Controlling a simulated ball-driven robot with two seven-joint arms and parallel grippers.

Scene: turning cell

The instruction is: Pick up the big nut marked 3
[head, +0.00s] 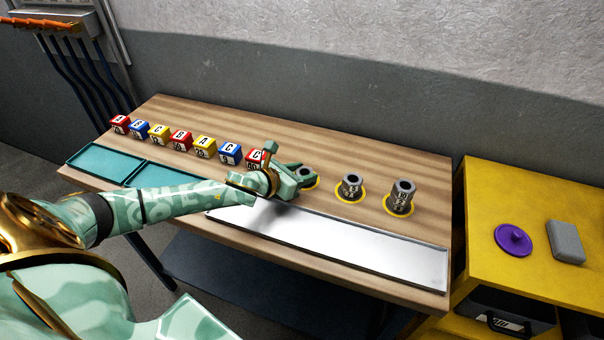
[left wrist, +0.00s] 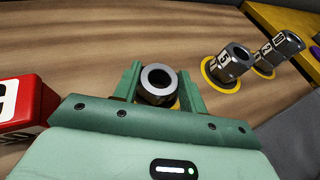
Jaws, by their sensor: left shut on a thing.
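My right gripper is out of view.
A row of lettered red, blue and yellow blocks (head: 181,140) stands left of my gripper; the nearest red block (head: 255,157) is close to it. A long pale metal tray (head: 350,247) lies in front. Teal trays (head: 104,160) lie left. A yellow cabinet (head: 540,240) stands right.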

